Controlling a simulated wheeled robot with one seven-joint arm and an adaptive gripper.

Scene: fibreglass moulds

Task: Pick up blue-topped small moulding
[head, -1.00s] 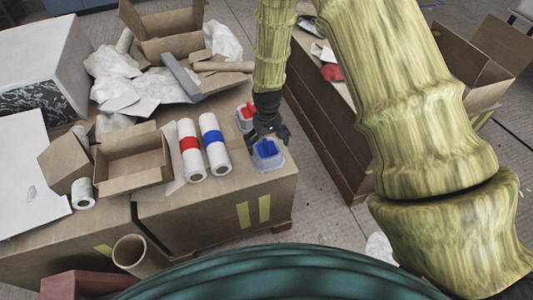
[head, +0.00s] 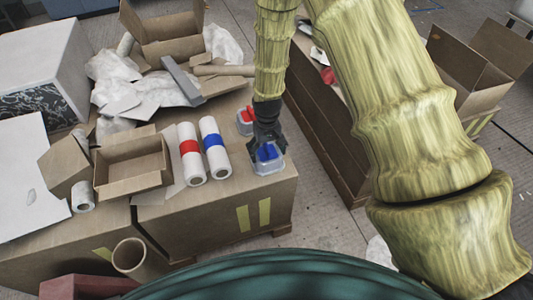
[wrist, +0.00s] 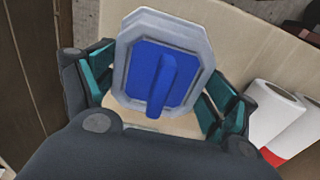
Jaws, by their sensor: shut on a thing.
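The blue-topped small moulding (head: 267,160) is a grey eight-sided piece with a raised blue top and a blue ridge. It is at the right end of the cardboard-coloured box top in the head view. In the wrist view the moulding (wrist: 158,70) lies between the teal finger pads. My gripper (head: 268,142) is over it from above and shut on it; the gripper also frames it in the wrist view (wrist: 160,90). I cannot tell whether the moulding still touches the surface. A similar red-topped moulding (head: 245,120) stands just behind and to the left.
Two white rolls, one with a red band (head: 191,153) and one with a blue band (head: 214,147), lie left of my gripper. An open carton (head: 132,165) stands further left. Crumpled wrapping and card lie behind. The box's front edge (head: 225,210) is close.

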